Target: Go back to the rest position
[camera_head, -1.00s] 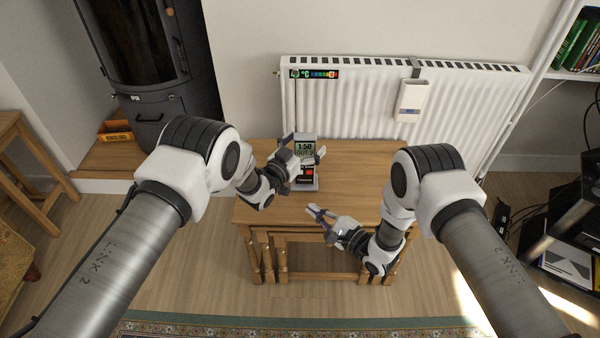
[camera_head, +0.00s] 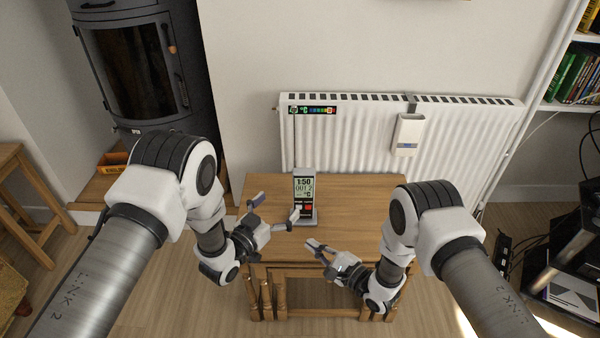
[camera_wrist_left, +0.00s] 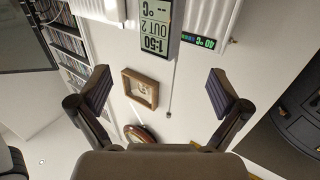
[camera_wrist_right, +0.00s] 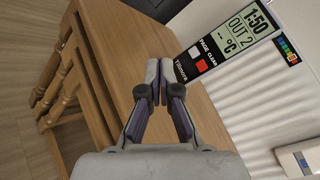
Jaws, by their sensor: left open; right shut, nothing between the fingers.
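My left gripper (camera_head: 276,212) is open and empty. In the head view it is just in front of and left of a grey display device (camera_head: 305,196) standing upright on the wooden table (camera_head: 360,200). The device reads 1:50 and OUT 2; its screen also shows at the top of the left wrist view (camera_wrist_left: 158,28), beyond the spread fingers. My right gripper (camera_head: 309,243) is shut and empty, near the table's front edge, in front of the device. In the right wrist view its fingertips (camera_wrist_right: 159,65) meet, and the device (camera_wrist_right: 225,45) is beyond them, apart from them.
A white radiator (camera_head: 355,145) stands behind the table, with a thermometer strip (camera_head: 312,110) and a white box (camera_head: 408,135) on it. A dark stove (camera_head: 140,70) is at the left. Shelves with books (camera_head: 575,75) and black furniture (camera_head: 565,240) are at the right.

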